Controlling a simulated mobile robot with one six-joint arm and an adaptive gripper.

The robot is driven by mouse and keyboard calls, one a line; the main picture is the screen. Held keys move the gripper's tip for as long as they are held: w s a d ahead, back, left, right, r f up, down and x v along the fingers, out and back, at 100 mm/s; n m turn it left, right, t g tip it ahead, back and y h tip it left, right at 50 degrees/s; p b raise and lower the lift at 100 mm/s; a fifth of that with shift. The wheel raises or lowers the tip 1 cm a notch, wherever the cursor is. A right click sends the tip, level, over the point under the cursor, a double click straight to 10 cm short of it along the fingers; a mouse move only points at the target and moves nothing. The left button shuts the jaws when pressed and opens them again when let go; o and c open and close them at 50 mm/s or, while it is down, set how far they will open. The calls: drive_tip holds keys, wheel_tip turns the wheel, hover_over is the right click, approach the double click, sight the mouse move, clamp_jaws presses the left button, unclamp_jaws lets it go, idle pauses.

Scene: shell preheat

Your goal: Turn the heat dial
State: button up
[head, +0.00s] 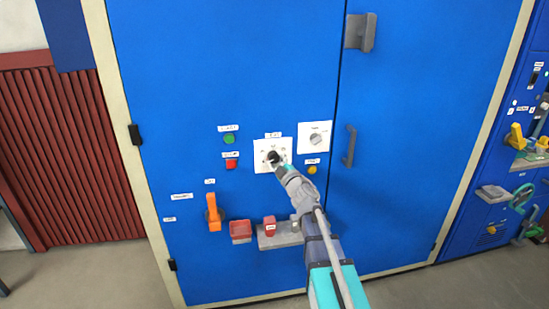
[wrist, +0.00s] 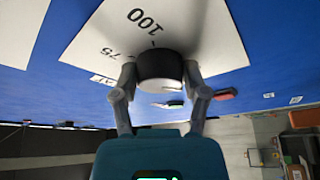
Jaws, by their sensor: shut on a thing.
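The heat dial is a dark round knob on a white plate (head: 262,165) on the blue cabinet front. In the wrist view the knob (wrist: 160,68) sits between both fingers, and its plate (wrist: 205,35) shows upside-down marks reading 100 and 75. My gripper (head: 275,158) reaches the knob from the lower right. In the wrist view the gripper (wrist: 160,82) is shut on the knob, one finger on each side. In the head view the gripper hides part of the knob and plate.
A second dial plate (head: 314,138) is at the upper right. A green button (head: 229,139) and red button (head: 231,164) are at the left. An orange lever (head: 213,212), a red tray (head: 240,231) and a grey shelf (head: 270,241) stick out below. A door handle (head: 350,146) is at the right.

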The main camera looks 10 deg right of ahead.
drive_tip(key=shift+w+n+g+y+p, duration=0.1)
drive_tip(key=shift+n+g+y+p, duration=0.2)
drive_tip(key=shift+n, duration=0.6)
drive_tip(key=o, duration=1.2)
drive_tip(key=shift+c, duration=0.2)
drive_tip(key=shift+d, duration=0.15)
